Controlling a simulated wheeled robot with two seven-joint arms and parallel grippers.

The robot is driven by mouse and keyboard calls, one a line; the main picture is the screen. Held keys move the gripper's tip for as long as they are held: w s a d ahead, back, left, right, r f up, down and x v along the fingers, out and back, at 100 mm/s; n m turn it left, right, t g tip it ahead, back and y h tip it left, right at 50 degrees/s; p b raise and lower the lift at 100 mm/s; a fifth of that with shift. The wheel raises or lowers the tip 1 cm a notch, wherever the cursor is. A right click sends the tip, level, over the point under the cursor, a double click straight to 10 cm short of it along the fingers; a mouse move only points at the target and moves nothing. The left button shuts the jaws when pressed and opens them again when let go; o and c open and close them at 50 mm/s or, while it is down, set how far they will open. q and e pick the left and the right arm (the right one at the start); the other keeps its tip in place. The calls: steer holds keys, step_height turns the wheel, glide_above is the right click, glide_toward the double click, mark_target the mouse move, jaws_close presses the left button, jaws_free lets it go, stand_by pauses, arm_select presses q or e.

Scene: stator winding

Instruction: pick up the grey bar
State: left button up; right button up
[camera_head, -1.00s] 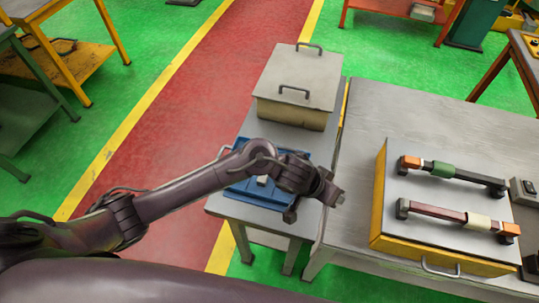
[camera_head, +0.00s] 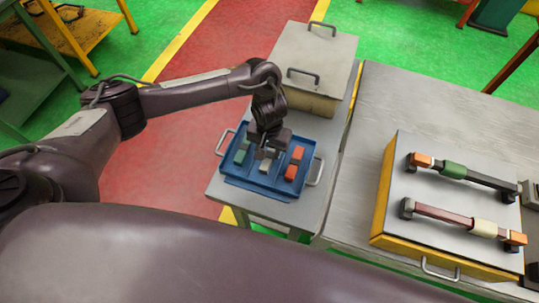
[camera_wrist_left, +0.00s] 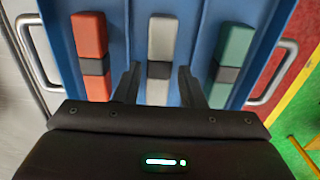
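The grey bar (camera_wrist_left: 161,42) lies in the blue tray (camera_head: 233,181), between a red bar and a green bar. It has a dark band across its middle. In the head view the grey bar (camera_head: 266,166) is partly covered by my left gripper (camera_head: 265,153). In the left wrist view my left gripper (camera_wrist_left: 160,82) is open, with one finger on each side of the grey bar. The fingers appear apart from it, and I cannot tell how far above the tray they are. My right gripper is not in view.
The red bar (camera_head: 294,164) and the green bar (camera_head: 242,153) lie close on either side. The tray has metal side handles (camera_wrist_left: 273,73). A lidded box (camera_head: 318,62) stands behind it. A yellow-sided fixture (camera_head: 385,195) with two barred handles stands on the table at right.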

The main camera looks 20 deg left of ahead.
arm_select(q)
step_height(320, 180, down, 2)
steer(key=shift+w, duration=0.1)
steer(key=c, duration=0.7)
jaws_close()
steer(key=shift+r, duration=0.15)
